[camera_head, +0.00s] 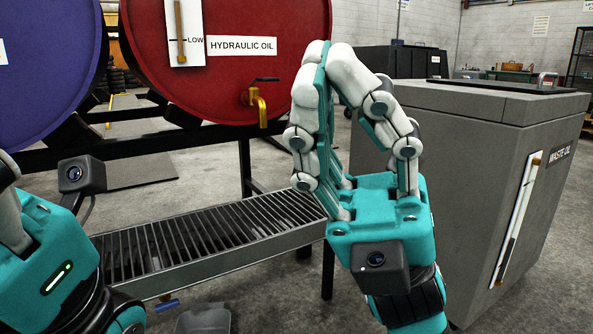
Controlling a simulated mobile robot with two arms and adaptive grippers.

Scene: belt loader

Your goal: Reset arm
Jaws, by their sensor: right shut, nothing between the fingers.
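My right gripper (326,66) stands upright in the middle of the head view, fingers pointing up. Its fingertips meet, and nothing is between them. It is in front of the right part of the red hydraulic oil drum (215,95) and hides part of it. My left gripper (12,212) is cut off by the left edge. Only its teal body and part of a finger show, so its fingertips are out of view.
A brass tap (259,103) sticks out of the red drum. A grated drip tray (210,235) runs below, behind my grippers. A grey waste oil tank (463,150) stands close on the right. A blue drum (40,65) is at the left.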

